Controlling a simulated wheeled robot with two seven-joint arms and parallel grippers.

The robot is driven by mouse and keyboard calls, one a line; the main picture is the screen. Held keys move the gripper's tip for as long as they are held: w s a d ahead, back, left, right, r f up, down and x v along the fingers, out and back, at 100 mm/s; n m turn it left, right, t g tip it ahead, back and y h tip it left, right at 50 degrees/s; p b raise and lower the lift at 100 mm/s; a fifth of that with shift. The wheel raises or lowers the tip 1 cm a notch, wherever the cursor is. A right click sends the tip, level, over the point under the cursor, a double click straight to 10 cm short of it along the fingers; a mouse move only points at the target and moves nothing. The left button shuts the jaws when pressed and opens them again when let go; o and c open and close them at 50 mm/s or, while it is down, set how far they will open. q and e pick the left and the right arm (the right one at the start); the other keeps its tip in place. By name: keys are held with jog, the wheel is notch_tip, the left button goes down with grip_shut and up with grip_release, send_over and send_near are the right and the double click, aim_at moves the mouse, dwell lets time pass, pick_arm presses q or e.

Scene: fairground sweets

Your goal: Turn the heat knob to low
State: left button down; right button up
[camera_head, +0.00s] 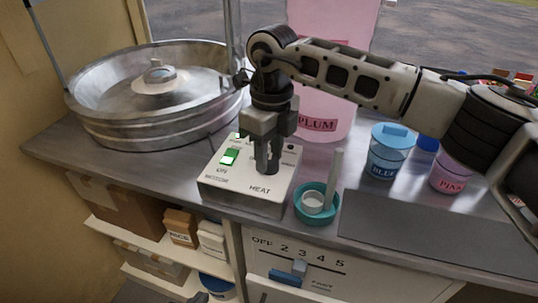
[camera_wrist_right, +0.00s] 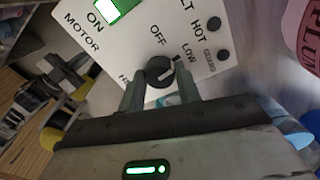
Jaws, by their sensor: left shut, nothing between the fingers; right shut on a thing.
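The heat knob (camera_wrist_right: 160,71) is a round black dial on the white control box (camera_head: 222,183), in the right wrist view. Its pale mark points roughly right, toward the LOW lettering (camera_wrist_right: 190,53); I cannot tell the exact alignment. OFF is printed above it. My right gripper (camera_wrist_right: 161,92) reaches down from above, with its two fingers on either side of the knob, shut on it. In the head view this gripper (camera_head: 267,168) hides the knob. A lit green switch (camera_head: 229,157) marked ON sits left on the box. My left gripper is not in view.
A round metal pan (camera_head: 105,125) stands left of the box. A teal bowl (camera_head: 304,214) with a small white cup is close to its right. A pink PLUM container (camera_head: 330,85) stands behind, and a blue-lidded jar (camera_head: 390,155) farther right. A blue slider (camera_head: 289,273) is on the front panel below.

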aim_at(272, 156)
jog(key=shift+m, duration=0.8)
jog(key=shift+r, duration=0.1)
jog(key=o, duration=1)
jog(key=shift+w+d+r, duration=0.15)
jog(key=shift+r, duration=3.85)
jog(key=shift+w+d+r, duration=0.1)
jog(key=shift+d+r, duration=0.05)
jog(key=shift+r, duration=3.8)
